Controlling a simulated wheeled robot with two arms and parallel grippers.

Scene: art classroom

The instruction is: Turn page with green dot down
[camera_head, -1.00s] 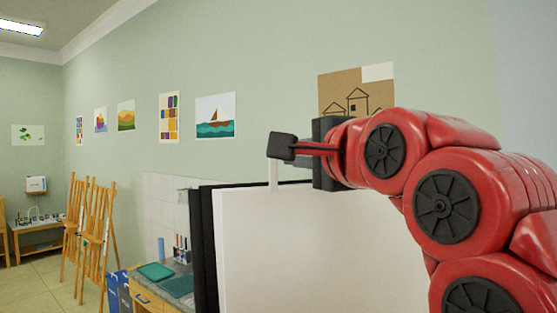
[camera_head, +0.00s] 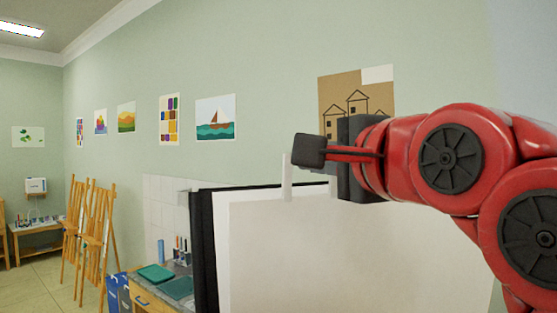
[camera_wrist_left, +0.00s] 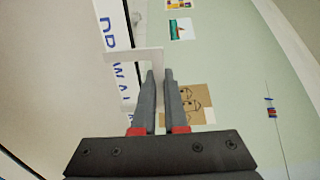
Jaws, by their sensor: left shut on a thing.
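A large white page (camera_head: 300,260) stands upright on a dark-backed pad (camera_head: 203,250) in the head view. A narrow white tab (camera_head: 287,180) sticks up at its top edge. My left gripper (camera_head: 308,150) is at this top edge, its arm reaching in from the right side of the picture. In the left wrist view its two fingers (camera_wrist_left: 160,75) point towards the white tab (camera_wrist_left: 135,55) and are shut on it. Blue lettering (camera_wrist_left: 112,35) shows on a white surface beside the fingers. No green dot shows. My right gripper is not in view.
Wooden easels (camera_head: 88,235) stand at the left. A counter (camera_head: 165,290) with green trays (camera_head: 156,272) lies left of the pad. Pictures hang on the wall behind, including a brown house drawing (camera_head: 345,95) just behind my gripper. The air above the pad's left part is clear.

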